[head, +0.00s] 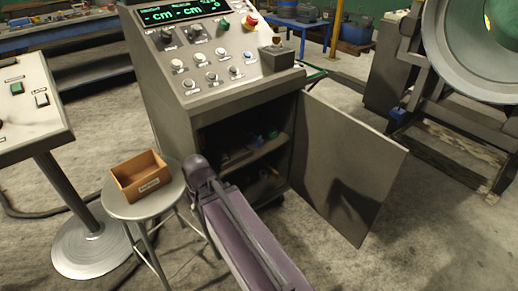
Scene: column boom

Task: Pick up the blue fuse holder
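My purple arm rises from the bottom of the head view in front of the cabinet. My gripper is not visible, so I cannot tell its place or whether it holds anything.
The open cabinet door (340,165) stands out to the right, with a dark shadow on it. A stool (145,208) at left bears an open wooden box (139,175) with a label. A pedestal panel (30,110) stands far left. Floor is clear at lower right.

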